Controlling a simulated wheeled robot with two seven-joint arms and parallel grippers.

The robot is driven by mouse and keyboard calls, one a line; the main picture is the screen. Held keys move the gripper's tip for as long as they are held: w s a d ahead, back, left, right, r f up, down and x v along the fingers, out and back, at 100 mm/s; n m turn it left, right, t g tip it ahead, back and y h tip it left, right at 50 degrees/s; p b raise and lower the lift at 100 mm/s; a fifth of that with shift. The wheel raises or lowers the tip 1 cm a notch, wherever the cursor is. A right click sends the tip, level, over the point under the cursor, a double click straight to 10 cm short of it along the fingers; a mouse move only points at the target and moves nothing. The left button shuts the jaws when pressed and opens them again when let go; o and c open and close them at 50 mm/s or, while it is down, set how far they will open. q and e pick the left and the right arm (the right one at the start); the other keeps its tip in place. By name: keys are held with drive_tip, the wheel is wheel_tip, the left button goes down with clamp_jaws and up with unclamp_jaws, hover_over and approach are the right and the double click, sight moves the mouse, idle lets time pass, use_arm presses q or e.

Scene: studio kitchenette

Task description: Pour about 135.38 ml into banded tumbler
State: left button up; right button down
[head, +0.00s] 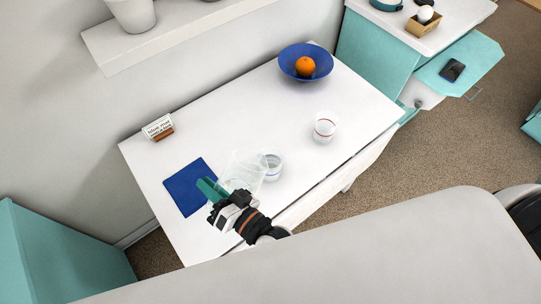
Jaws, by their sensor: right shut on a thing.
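My right gripper (214,189), with green fingers, is shut on a clear see-through jug (240,168). The jug is above the table near the blue mat and looks tilted to the right, towards a clear tumbler with a dark blue band (273,171). The jug's edge overlaps this tumbler in the picture; I cannot tell whether they touch, or how much liquid either holds. My left gripper is not in view.
A blue mat (183,191) lies at the left of the white table (235,110). A small lettered sign (158,127) stands at the wall side. A blue bowl (287,68) with an orange (305,66) is at the far end. The table's middle is clear.

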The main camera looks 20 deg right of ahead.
drive_tip(key=shift+a+f+n, duration=0.15)
drive_tip(key=shift+f+n, duration=0.1)
drive_tip(key=shift+n, duration=0.05)
drive_tip(key=shift+s+a+f+n, duration=0.2)
drive_tip(key=shift+a+f+n, duration=0.05)
drive_tip(key=shift+a+n, duration=0.05)
drive_tip(key=s+a+f+n+b, duration=0.2)
drive_tip(key=a+f+n, duration=0.2)
drive_tip(key=f+n, duration=0.2)
drive_tip(key=shift+s+a+f+n, duration=0.2)
drive_tip(key=shift+s+f+n, duration=0.15)
drive_tip(key=shift+n, duration=0.25)
idle(1.5)
